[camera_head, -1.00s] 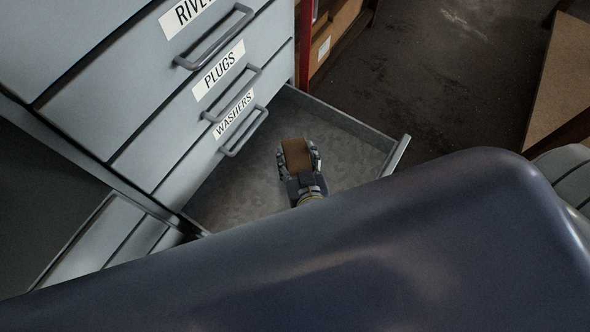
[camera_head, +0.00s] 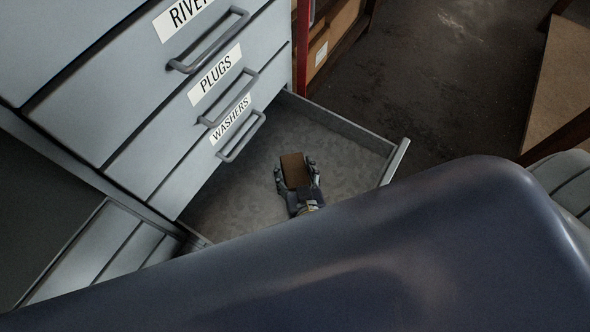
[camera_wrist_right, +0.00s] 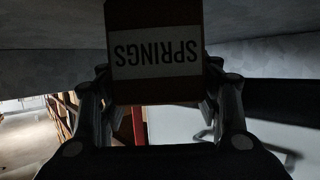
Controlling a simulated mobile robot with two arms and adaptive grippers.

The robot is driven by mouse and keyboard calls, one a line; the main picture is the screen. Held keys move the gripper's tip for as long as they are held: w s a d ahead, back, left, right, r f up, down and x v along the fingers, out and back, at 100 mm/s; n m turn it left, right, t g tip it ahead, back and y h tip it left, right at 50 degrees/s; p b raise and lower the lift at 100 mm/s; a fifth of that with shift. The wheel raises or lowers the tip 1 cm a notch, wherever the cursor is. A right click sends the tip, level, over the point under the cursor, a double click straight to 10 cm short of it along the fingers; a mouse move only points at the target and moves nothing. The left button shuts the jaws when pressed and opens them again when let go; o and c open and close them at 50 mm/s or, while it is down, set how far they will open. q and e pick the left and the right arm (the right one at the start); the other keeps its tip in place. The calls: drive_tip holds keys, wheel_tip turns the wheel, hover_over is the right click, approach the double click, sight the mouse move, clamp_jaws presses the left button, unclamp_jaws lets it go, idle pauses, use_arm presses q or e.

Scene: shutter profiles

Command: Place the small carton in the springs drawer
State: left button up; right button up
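The small brown carton (camera_head: 295,170) is in my right gripper (camera_head: 296,177), over the floor of the open drawer (camera_head: 232,205) in the head view. The fingers lie along both sides of the carton and appear shut on it. In the right wrist view the carton (camera_wrist_right: 155,90) fills the space between the fingers (camera_wrist_right: 158,85) and bears an upside-down SPRINGS label. Whether its base touches the drawer floor cannot be told. The open drawer's own label is not visible. My left gripper is not in view.
Closed drawers labelled PLUGS (camera_head: 150,160) and WASHERS (camera_head: 231,119) stand above the open one, with protruding handles. The drawer's right wall (camera_head: 345,125) and front edge (camera_head: 395,162) bound the space. Bare drawer floor surrounds the gripper. My dark body hides the near part.

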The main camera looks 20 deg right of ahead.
idle(0.3)
drive_tip(key=shift+r, duration=0.2)
drive_tip(key=b+v, duration=0.1)
drive_tip(key=v, duration=0.5)
drive_tip(key=shift+s, duration=0.3)
drive_tip(key=shift+s+a+r, duration=0.1)
drive_tip(key=shift+s+r, duration=0.2)
drive_tip(key=shift+s, duration=0.1)
